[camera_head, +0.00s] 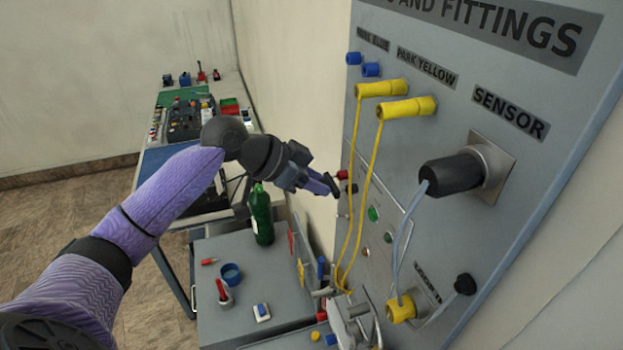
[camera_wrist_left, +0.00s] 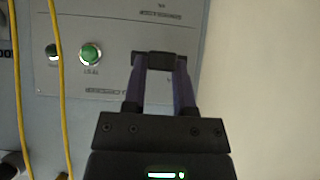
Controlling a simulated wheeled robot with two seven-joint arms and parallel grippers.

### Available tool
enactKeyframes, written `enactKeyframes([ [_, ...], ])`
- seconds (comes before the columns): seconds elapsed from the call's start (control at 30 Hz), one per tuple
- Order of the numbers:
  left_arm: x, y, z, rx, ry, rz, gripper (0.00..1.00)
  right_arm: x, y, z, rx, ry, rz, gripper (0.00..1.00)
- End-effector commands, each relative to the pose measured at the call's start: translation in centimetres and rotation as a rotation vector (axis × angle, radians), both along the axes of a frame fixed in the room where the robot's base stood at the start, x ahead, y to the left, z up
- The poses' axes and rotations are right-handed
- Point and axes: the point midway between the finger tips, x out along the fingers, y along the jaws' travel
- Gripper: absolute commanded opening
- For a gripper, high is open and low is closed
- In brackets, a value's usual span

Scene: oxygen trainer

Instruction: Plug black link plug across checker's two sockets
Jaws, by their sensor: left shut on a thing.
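My left gripper (camera_head: 331,187) reaches in from the left to the grey wall panel, beside the checker plate (camera_head: 374,195). In the left wrist view, its two fingers (camera_wrist_left: 158,75) are shut on the black link plug (camera_wrist_left: 158,59), which spans the fingertips. The plug is small and dark in the head view. A red fitting (camera_head: 342,174) and a dark one show close to the fingertips; the sockets cannot be made out clearly. The checker's green button (camera_wrist_left: 90,53) shows left of the plug in the wrist view. Whether the plug touches the panel cannot be told. My right gripper is not in view.
Two yellow cables hang from yellow plugs (camera_head: 406,107) beside the checker. A black sensor plug (camera_head: 450,174) juts from the panel at right. A grey bench (camera_head: 225,325) below holds a green bottle (camera_head: 262,214) and small parts. Bare wall lies left of the panel.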

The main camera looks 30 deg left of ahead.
Motion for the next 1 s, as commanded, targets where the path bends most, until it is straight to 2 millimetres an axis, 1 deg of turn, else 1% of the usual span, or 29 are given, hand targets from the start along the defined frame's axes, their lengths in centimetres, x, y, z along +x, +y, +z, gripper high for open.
enactKeyframes([
  [0.77, 1.2, -1.1, 0.1, 0.001, -0.002, -0.001, 0.0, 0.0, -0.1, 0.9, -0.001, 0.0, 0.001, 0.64],
  [0.8, 1.2, -1.1, 0.1, 0.001, -0.002, -0.001, 0.4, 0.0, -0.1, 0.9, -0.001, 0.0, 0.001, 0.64],
  [0.97, 1.2, -1.1, 0.0, 0.001, -0.001, -0.001, 0.74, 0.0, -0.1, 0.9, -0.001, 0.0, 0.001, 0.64],
  [1.0, 1.2, -1.1, 0.0, 0.001, -0.001, -0.001, 0.75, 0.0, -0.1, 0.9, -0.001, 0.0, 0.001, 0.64],
])
